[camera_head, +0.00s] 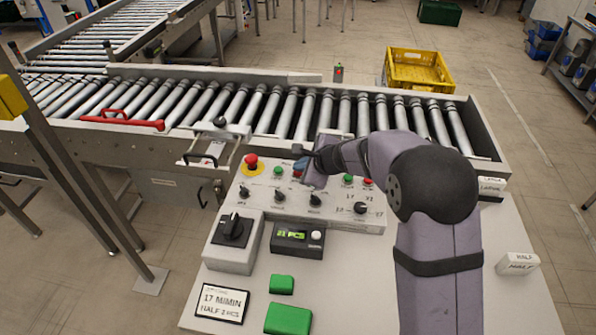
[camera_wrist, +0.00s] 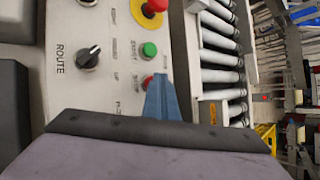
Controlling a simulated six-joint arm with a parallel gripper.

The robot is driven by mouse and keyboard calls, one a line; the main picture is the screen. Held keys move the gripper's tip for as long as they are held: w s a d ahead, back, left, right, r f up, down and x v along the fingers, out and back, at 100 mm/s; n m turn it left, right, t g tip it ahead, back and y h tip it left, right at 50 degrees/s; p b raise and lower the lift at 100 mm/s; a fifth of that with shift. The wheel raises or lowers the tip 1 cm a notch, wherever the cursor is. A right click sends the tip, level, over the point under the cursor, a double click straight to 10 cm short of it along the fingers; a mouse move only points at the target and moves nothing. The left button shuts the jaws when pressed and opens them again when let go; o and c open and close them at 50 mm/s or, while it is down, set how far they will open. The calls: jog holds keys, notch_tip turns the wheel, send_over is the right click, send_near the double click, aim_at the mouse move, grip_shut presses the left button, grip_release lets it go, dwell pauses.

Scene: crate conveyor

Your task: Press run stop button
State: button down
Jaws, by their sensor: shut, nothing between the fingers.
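The grey control panel (camera_head: 265,206) carries a green button (camera_head: 277,171) with a red button (camera_head: 297,173) to its right, partly hidden by my gripper. In the wrist view the green button (camera_wrist: 149,49) is clear, and the red button (camera_wrist: 148,82) is at the left edge of my fingertips, partly covered. A second green button (camera_head: 348,180) and red button (camera_head: 368,182) sit farther right.
A red mushroom button on a yellow ring (camera_head: 251,163) is left of the green button. Black knobs (camera_head: 315,200) line the panel's front. A roller conveyor (camera_head: 260,107) runs behind it. A black rotary switch (camera_head: 233,229) and green blocks (camera_head: 288,318) are in front.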

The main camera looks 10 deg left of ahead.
jog(key=shift+r+p, duration=0.75)
jog(key=shift+r, duration=0.05)
jog(key=shift+r, duration=0.1)
notch_tip(320, 180, up, 5)
jog(key=p, duration=0.4)
jog(key=shift+p, duration=0.3)
dwell(0.7)
jog(key=s+d+f+n+g+h, duration=0.1)
jog(key=s+d+n+g+h, duration=0.1)
jog(key=s+d+n, duration=0.4)
jog(key=s+d+f+n+g+h, duration=0.1)
jog(key=s+d+n+g+h, duration=0.1)
jog(key=s+d+n, duration=0.4)
jog(key=s+d+f+n+g+h, duration=0.2)
jog(key=s+d+n, duration=0.4)
jog(key=s+d, duration=0.7)
jog(key=s, duration=0.9)
jog(key=shift+n+g, duration=0.3)
jog(key=shift+g, duration=0.1)
